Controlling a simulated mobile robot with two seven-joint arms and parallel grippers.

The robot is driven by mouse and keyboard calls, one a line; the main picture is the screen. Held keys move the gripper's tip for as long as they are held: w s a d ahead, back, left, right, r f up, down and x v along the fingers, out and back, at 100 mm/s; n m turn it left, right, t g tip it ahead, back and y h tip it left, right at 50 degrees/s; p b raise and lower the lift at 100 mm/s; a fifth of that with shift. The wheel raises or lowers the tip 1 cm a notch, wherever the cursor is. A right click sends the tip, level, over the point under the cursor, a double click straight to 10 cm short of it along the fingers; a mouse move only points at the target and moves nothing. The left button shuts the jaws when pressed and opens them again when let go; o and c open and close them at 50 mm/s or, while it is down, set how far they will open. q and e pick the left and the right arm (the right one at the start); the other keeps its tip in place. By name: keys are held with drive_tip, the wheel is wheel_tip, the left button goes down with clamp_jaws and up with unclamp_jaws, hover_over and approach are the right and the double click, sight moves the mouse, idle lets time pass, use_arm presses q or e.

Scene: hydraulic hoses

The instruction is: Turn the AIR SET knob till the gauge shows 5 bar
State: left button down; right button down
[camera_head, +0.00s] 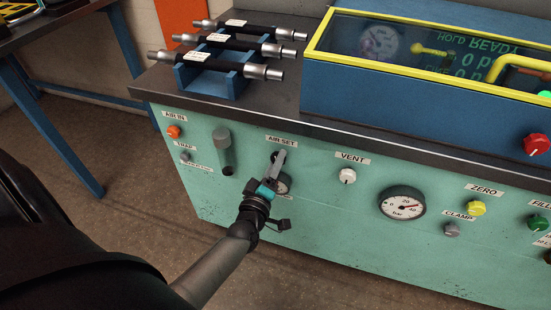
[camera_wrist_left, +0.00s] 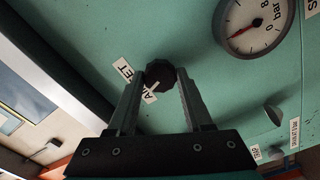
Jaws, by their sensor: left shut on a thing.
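The dark AIR SET knob (camera_wrist_left: 159,74) sits on the green panel below its label (camera_head: 281,142). My left gripper (camera_wrist_left: 160,77) is shut on it, one finger on each side. In the head view, my left gripper (camera_head: 278,160) reaches the panel from below and mostly hides the knob. A small round gauge (camera_head: 285,184) below the knob is partly covered by the gripper. In the wrist view a gauge (camera_wrist_left: 252,27) marked in bar shows cut off at the top, with a red needle; I cannot read its exact value. My right gripper is not in view.
The VENT knob (camera_head: 347,176) and a larger bar gauge (camera_head: 402,203) are to the right. Hoses lie in a blue rack (camera_head: 211,80) on the bench, beside a yellow-edged test box (camera_head: 400,85).

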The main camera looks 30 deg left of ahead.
use_arm(q)
drive_tip(key=shift+m+p, duration=0.35)
drive_tip(key=shift+m, duration=0.35)
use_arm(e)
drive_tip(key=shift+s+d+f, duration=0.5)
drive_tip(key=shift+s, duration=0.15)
use_arm(q)
drive_tip(key=shift+c, duration=1.5)
unclamp_jaws()
drive_tip(key=p+v, duration=0.3)
drive_tip(key=v, duration=1.2)
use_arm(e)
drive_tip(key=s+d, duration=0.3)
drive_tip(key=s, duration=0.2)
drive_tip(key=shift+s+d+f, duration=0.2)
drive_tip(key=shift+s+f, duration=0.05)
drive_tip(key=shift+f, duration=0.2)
use_arm(q)
drive_tip(key=shift+s+d, duration=0.1)
drive_tip(key=shift+d, duration=0.1)
